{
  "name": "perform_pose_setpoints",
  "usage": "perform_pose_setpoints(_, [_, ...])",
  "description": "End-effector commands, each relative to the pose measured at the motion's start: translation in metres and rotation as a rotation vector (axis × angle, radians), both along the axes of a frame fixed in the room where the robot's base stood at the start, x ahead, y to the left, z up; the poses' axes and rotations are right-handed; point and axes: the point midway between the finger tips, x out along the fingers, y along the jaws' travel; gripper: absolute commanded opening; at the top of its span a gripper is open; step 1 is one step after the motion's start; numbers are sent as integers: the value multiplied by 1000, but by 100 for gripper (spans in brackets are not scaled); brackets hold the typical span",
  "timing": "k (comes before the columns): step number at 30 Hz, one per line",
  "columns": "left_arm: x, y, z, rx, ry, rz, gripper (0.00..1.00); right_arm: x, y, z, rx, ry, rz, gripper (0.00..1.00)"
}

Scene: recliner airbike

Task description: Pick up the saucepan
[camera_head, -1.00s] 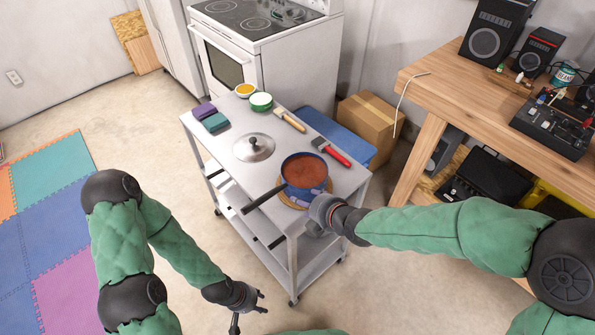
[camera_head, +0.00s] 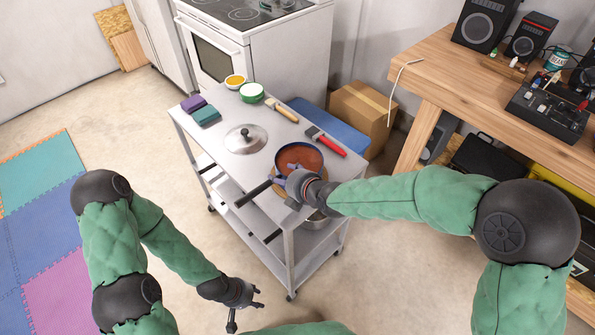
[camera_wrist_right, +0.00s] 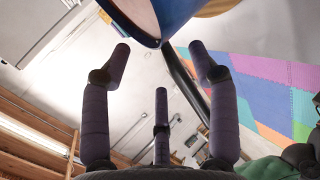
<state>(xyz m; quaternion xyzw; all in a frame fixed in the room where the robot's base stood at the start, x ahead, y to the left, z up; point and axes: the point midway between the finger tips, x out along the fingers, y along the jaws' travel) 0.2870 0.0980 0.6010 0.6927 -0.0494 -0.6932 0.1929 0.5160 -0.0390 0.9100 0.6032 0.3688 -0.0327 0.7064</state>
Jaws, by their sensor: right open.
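The saucepan (camera_head: 300,156) is blue with reddish-brown contents. It sits on a round wooden trivet on the metal cart, its dark handle (camera_head: 254,192) pointing to the lower left. My right gripper (camera_head: 283,184) is open at the pan's near side, by the root of the handle, and partly hides it. In the right wrist view, the pan's blue side (camera_wrist_right: 178,16) is at the top, and the handle (camera_wrist_right: 184,80) runs down between the spread fingers (camera_wrist_right: 160,52); I see no clear contact. My left gripper (camera_head: 250,300) is open and empty, low in front of the cart.
On the cart top (camera_head: 222,165) are a lid (camera_head: 246,140), a red-handled brush (camera_head: 326,142), another brush (camera_head: 282,111), two sponges (camera_head: 200,110), a green bowl (camera_head: 252,92) and a yellow bowl (camera_head: 235,81). A wooden workbench (camera_head: 450,75) stands to the right.

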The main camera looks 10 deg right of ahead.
Motion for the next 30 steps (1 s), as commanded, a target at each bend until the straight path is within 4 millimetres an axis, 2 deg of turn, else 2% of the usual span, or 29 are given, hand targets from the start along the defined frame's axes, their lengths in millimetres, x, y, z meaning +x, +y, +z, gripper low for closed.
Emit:
perform_pose_setpoints(1, [0,0,-9,0,0,0,40,5,3,-10,-1,1,1,60])
perform_pose_setpoints(3, [0,0,-11,0,0,0,40,11,6,-13,-1,2,1,60])
perform_pose_setpoints(7, [0,0,-13,0,0,0,40,18,10,-17,0,0,1,60])
perform_pose_setpoints(14, [0,0,-12,0,0,0,40,20,10,-16,0,0,0,60])
perform_pose_setpoints(15, [0,0,-12,0,0,0,40,20,10,-16,0,0,0,57])
perform_pose_setpoints(21, [0,0,-12,0,0,0,40,19,11,-17,0,2,0,1])
perform_pose_setpoints(30, [0,0,-12,0,0,0,40,19,11,-15,0,0,1,0])
